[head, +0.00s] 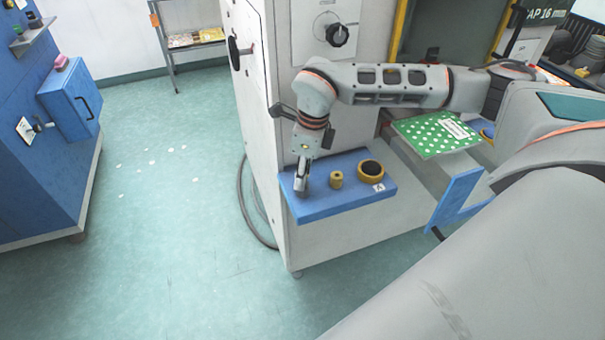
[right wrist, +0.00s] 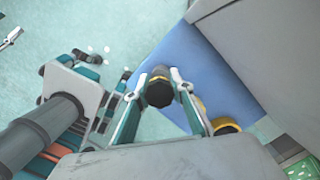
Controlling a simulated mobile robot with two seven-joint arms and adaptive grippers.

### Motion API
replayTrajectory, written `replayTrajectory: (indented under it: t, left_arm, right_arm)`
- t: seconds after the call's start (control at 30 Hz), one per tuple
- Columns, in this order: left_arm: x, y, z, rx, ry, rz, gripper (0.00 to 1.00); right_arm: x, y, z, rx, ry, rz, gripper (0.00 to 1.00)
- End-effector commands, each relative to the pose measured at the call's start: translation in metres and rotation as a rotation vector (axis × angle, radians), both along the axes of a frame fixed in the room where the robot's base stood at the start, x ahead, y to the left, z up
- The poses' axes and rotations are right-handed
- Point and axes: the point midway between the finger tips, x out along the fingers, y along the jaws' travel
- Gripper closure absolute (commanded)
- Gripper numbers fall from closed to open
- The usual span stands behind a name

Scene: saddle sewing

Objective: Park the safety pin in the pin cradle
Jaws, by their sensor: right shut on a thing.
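My right gripper (head: 301,186) points down at the left end of a blue shelf (head: 328,209) on the front of the grey machine. In the right wrist view its fingers (right wrist: 160,78) are shut on a dark, many-sided piece (right wrist: 159,95), likely the safety pin. The fingers hide most of it in the head view. Just right of the gripper on the shelf stand a small yellow spool-like piece (head: 336,180) and a wider yellow ring with a dark centre (head: 371,171). I cannot tell which part is the pin cradle. My left gripper is not in view.
A small label (head: 378,187) is by the ring. A green dotted sheet (head: 437,134) and a blue frame (head: 457,197) are to the right. A blue cabinet (head: 72,98) stands at the left. The floor between is open, with a dark cable (head: 243,205) beside the machine.

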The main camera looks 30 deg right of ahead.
Motion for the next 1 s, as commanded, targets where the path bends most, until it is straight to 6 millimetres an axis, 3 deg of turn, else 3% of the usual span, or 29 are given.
replayTrajectory:
  t: [0.3,0.33,0.4,0.77,1.0]
  left_arm:
    - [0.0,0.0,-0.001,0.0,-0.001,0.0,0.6]
    - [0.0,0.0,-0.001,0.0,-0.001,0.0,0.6]
    - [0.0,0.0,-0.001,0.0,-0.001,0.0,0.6]
    - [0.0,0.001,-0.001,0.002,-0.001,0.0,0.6]
    - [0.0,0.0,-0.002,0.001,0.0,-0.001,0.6]
  right_arm:
    - [0.0,0.0,-0.003,0.0,0.0,0.0,1.0]
    - [0.0,0.0,-0.003,0.0,0.0,0.0,0.75]
    - [0.0,0.0,-0.003,0.0,0.0,0.0,0.58]
    - [0.0,0.0,-0.002,0.0,0.0,0.0,0.58]
    - [-0.002,-0.003,0.027,0.0,-0.004,-0.001,0.58]
